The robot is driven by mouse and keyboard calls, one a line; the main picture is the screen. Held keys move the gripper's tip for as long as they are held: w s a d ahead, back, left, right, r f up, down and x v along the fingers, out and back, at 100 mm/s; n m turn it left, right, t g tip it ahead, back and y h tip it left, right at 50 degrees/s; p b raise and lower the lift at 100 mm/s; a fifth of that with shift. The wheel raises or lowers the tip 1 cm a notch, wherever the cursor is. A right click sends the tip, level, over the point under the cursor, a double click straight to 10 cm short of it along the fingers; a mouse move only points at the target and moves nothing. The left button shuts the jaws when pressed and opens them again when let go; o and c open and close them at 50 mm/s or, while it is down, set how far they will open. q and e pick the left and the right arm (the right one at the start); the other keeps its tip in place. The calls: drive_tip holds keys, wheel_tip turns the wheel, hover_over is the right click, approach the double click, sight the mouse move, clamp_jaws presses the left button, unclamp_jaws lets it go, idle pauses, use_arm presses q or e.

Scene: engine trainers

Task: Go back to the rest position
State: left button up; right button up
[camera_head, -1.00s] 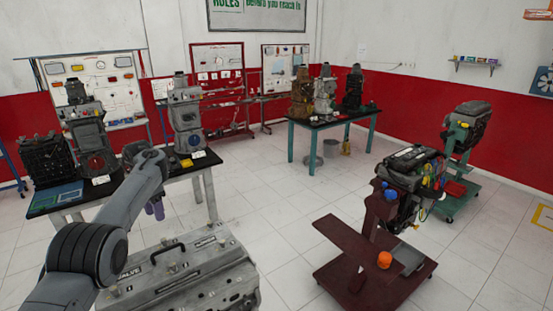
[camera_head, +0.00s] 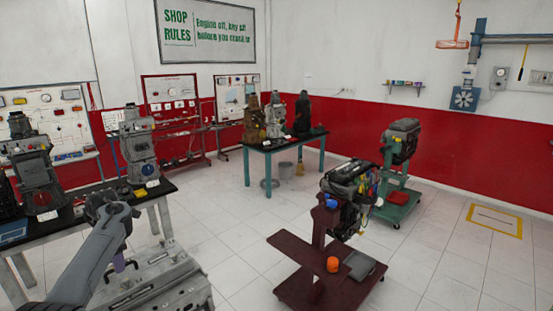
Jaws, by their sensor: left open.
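My left arm comes in from the lower left, its grey wrist near the left engine table. My left gripper (camera_head: 118,264) hangs below the wrist, small and partly hidden by the arm. My right gripper is not in view.
A table (camera_head: 160,192) with engine trainers stands at left. A dark red engine stand (camera_head: 310,252) is right of centre, a teal stand (camera_head: 397,205) behind it. A teal-legged table (camera_head: 247,166) stands at the back. Floor is clear at right (camera_head: 440,250).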

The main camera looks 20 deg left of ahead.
use_arm(q)
drive_tip(key=w+d+f+m+y+p, duration=0.2)
drive_tip(key=d+f+m+p, duration=0.1)
drive_tip(key=d+f+m, duration=0.55)
drive_tip(key=s+d+f+m+t+p, duration=0.1)
drive_tip(key=s+d+f+m, duration=0.2)
drive_tip(key=d+f+m, duration=0.3)
drive_tip(key=s+d+f+m+t+p, duration=0.1)
drive_tip(key=s+d+f+m, duration=0.3)
drive_tip(key=d, duration=0.4)
drive_tip(key=s+d+m+t+h+p, duration=0.1)
drive_tip(key=s+d+m+h+p, duration=0.15)
drive_tip(key=s+d+m, duration=0.95)
drive_tip(key=s+d+r+m+p, duration=0.1)
drive_tip(key=s+d+r+m, duration=0.1)
drive_tip(key=s, duration=0.5)
drive_tip(key=s+d+r+m+p, duration=0.1)
drive_tip(key=s+d+r+m, duration=0.1)
drive_tip(key=s+d+r, duration=0.3)
drive_tip(key=s+d+h, duration=0.1)
drive_tip(key=s, duration=0.2)
drive_tip(key=shift+d+r+t, duration=0.15)
drive_tip(key=shift+t, duration=0.25)
